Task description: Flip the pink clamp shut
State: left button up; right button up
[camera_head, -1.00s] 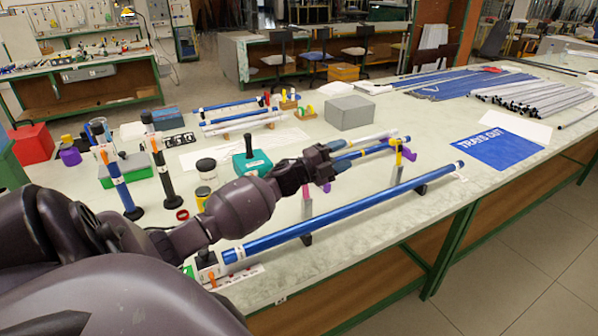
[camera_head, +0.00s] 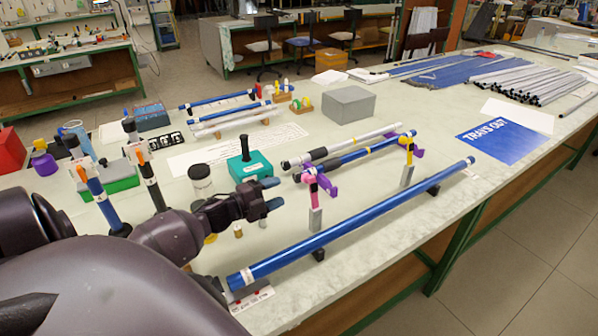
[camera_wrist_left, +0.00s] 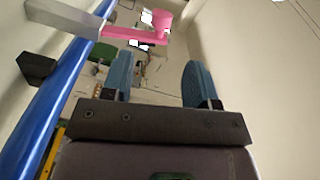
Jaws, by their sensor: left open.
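The pink clamp (camera_head: 312,180) stands on a grey post beside the long blue rod (camera_head: 360,222). My right gripper is out of view.
A yellow clamp (camera_head: 408,146) on another grey post stands to the right. A grey rod (camera_head: 345,145) and a shorter blue rod lie behind the clamps. A green box (camera_head: 249,166), a grey box (camera_head: 349,104) and upright rods stand around.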

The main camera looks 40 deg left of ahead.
aim_at(302, 180)
pick_arm(q)
jog(key=x, duration=1)
jog(key=shift+w+a+p, duration=0.2)
jog(key=shift+w+p, duration=0.15)
jog(key=shift+w, duration=0.05)
jog(key=shift+f, duration=0.1)
grip_shut()
